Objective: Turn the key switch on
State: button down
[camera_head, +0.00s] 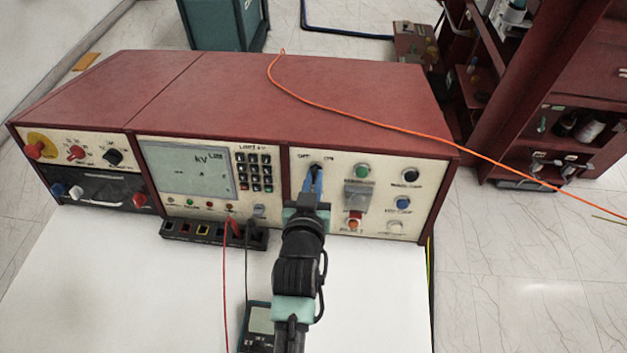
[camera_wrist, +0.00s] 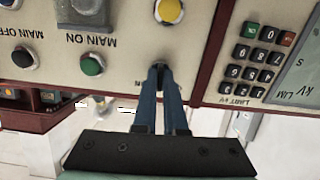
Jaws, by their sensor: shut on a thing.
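The key switch (camera_head: 316,166) is a small dark knob on the cream right-hand panel of the red console, between the OFF and ON labels. My gripper (camera_head: 316,178) reaches up to it from the front, with its blue fingers closed around it. In the wrist view, which shows the panel upside down, the fingertips (camera_wrist: 159,72) meet at the key switch (camera_wrist: 158,63). The fingers hide most of the key, so its exact turn angle cannot be told.
To the right of the key are a green button (camera_head: 362,171), a black button (camera_head: 411,175), a blue button (camera_head: 403,202) and a red button (camera_head: 355,218). A keypad (camera_head: 254,172) and display (camera_head: 187,170) are to the left. An orange cable (camera_head: 400,132) crosses the console top.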

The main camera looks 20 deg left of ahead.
jog(key=m, duration=0.9)
jog(key=shift+y, duration=0.4)
dwell(0.4)
jog(key=c, duration=1)
grip_release()
jog(key=b+v, duration=0.1)
jog(key=v, duration=1.2)
